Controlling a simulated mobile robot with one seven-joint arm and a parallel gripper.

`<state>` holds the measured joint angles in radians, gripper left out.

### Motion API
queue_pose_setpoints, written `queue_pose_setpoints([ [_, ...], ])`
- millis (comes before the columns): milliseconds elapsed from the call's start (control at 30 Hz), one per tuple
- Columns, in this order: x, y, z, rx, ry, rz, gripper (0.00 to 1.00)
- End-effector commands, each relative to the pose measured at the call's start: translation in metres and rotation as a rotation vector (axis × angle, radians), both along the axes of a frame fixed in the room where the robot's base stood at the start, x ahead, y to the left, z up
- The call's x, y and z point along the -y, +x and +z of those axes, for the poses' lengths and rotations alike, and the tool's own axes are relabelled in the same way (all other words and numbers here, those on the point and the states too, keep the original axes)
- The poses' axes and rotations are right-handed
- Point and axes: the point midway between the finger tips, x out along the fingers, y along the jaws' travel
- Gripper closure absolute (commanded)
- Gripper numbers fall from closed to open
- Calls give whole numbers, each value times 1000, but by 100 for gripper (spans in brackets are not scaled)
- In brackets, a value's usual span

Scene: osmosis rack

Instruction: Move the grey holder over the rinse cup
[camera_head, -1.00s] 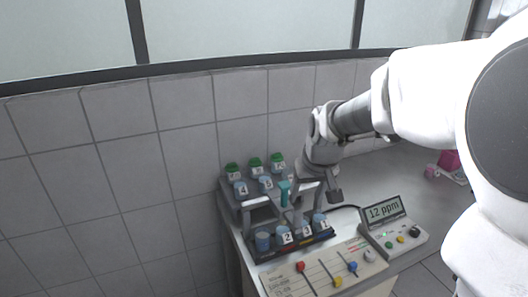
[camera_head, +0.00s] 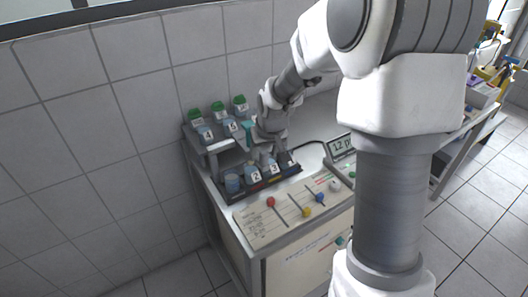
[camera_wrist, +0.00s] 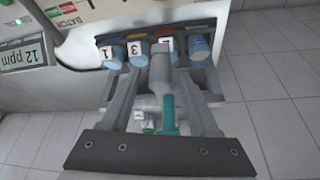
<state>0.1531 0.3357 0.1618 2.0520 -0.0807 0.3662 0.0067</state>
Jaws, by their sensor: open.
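The grey holder (camera_wrist: 160,72) stands between my gripper's two fingers in the wrist view, with a teal rod (camera_wrist: 170,118) along it. In the head view the teal part (camera_head: 248,131) shows beside my wrist, while the grey part is mostly hidden. My gripper (camera_wrist: 160,88) is open, one finger on each side of the holder; contact cannot be told. The rinse cup seems to be the unlabelled blue cup (camera_head: 232,183) at the left end of the front row. It also shows in the wrist view (camera_wrist: 200,47), at the right end.
Several numbered blue cups (camera_head: 254,175) stand beside it in the dark tray. A raised grey shelf (camera_head: 217,146) behind holds more cups and green-capped bottles (camera_head: 218,107). A panel with coloured sliders (camera_head: 290,212) and a meter (camera_head: 341,146) are in front and to the right.

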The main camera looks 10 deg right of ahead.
Motion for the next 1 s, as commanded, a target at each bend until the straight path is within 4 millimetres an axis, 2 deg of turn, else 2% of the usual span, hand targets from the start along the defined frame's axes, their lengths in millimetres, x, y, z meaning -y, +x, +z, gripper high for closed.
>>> queue_pose_setpoints([
  [67,0,0,0,0,0,0,39],
  [400,0,0,0,0,0,0,98],
  [1000,0,0,0,-1,0,0,100],
])
